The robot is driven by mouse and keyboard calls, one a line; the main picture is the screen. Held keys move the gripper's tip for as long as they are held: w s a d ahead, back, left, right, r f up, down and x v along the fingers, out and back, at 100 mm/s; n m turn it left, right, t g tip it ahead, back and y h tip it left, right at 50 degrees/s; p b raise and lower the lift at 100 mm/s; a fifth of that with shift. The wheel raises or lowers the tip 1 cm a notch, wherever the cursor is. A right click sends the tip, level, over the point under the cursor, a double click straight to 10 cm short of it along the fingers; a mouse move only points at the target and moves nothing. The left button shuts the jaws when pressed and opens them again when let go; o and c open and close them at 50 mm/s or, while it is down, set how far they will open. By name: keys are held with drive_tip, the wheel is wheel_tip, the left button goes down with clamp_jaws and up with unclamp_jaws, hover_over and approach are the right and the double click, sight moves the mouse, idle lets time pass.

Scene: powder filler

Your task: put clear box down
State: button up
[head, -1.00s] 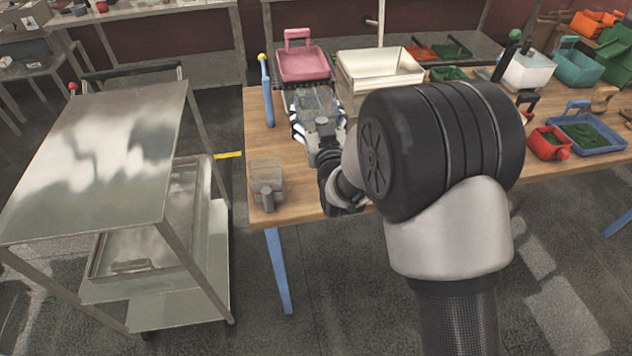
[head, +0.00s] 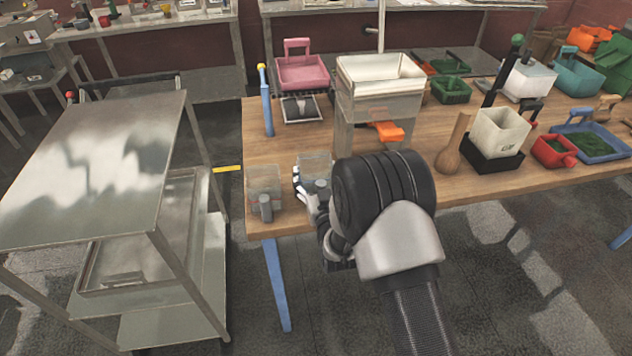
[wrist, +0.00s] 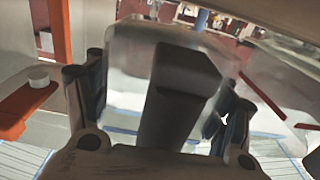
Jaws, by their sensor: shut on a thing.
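My gripper (head: 312,187) is shut on a clear box (head: 316,167) near the table's front left part. In the wrist view the box (wrist: 205,70), with its dark handle, sits between the two fingers. My arm hides part of it in the head view, and I cannot tell whether its base touches the table. A second clear box (head: 262,183) with a grey handle stands on the wooden table (head: 225,220) at its front left corner, just left of my gripper.
The powder filler (head: 375,95) with an orange part (head: 386,131) stands behind my gripper. A blue post (head: 267,105) and a pink scoop tray (head: 303,72) are at the back left. A steel cart (head: 110,170) stands left of the table. Bare wood lies behind the second box.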

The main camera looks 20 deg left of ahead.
drive_tip(key=shift+f, duration=0.85)
drive_tip(key=shift+b, duration=0.3)
drive_tip(key=shift+f, duration=0.2)
drive_tip(key=o, duration=1.2)
drive_tip(key=shift+s+d+r+p, duration=0.1)
drive_tip(key=shift+s+p, duration=0.1)
drive_tip(key=shift+p, duration=0.35)
drive_tip(key=p+v, duration=0.3)
drive_tip(key=v, duration=1.4)
